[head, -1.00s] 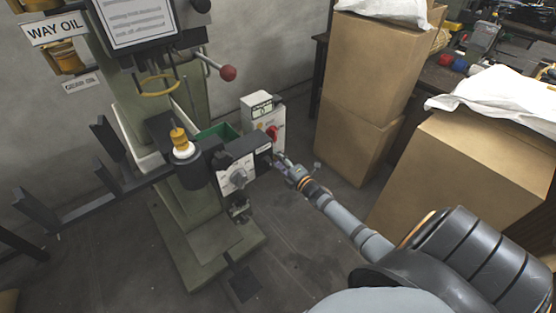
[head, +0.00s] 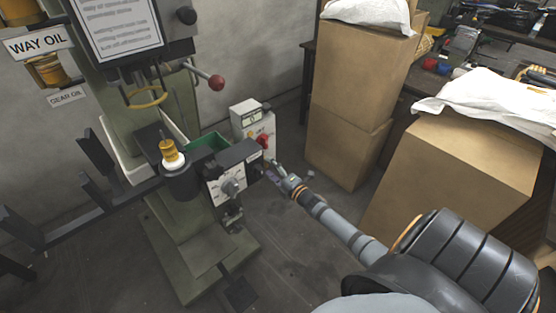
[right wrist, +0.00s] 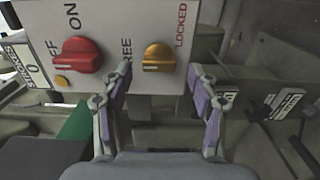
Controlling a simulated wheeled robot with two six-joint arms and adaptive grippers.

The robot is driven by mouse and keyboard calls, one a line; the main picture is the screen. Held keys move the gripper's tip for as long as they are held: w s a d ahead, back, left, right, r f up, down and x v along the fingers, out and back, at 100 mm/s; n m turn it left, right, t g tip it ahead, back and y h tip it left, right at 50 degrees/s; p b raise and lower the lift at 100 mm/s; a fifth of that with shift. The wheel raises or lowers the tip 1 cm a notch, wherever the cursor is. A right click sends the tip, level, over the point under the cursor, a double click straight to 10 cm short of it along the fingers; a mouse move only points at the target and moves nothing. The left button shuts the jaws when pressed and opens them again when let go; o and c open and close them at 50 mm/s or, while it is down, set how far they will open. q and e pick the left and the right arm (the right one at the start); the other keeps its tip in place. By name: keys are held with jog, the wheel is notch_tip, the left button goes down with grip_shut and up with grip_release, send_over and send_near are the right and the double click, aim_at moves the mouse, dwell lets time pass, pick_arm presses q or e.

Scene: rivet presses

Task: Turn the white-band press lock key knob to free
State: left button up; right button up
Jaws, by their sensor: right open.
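In the right wrist view, the box face (right wrist: 120,20) carries the red ON/OFF knob (right wrist: 76,55) and the orange lock key knob (right wrist: 158,57) between the FREE and LOCKED labels. My right gripper (right wrist: 160,85) is open and empty, its fingers on either side of the orange knob and slightly below it. In the head view my right gripper (head: 276,173) hides the orange knob. My left gripper is not in view.
A second panel with a grey dial (head: 232,187) sits left of my right gripper. A lever with a red ball (head: 217,82) sticks out above. Stacked cardboard boxes (head: 350,100) and another box (head: 455,180) stand on the right. Some floor between them is clear.

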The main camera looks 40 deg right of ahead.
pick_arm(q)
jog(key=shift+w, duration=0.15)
pick_arm(e)
jog(key=s, duration=1.1)
jog(key=shift+d, duration=0.4)
jog(key=s+f+m+g+h, duration=0.1)
jog(key=s+f+m+g, duration=0.15)
jog(key=f, duration=0.45)
jog(key=s+f+m+g+h, duration=0.1)
jog(key=s+f+m+g, duration=0.1)
jog(key=f+m, duration=0.35)
jog(key=s+a+f+m+g, duration=0.55)
jog(key=s+f, duration=0.45)
jog(key=f, duration=0.2)
jog(key=s+a+f+m+g, duration=0.4)
jog(key=s+f+g, duration=0.2)
jog(key=s+f, duration=0.5)
pick_arm(q)
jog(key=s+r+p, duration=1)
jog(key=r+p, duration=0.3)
jog(key=p, duration=0.6)
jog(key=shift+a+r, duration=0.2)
pick_arm(e)
jog(key=s+r+m, duration=0.1)
jog(key=s+r, duration=1)
jog(key=r, duration=0.1)
jog(key=shift+s+a+r+g, duration=0.2)
jog(key=shift+a+r+g, duration=0.05)
jog(key=shift+g, duration=0.15)
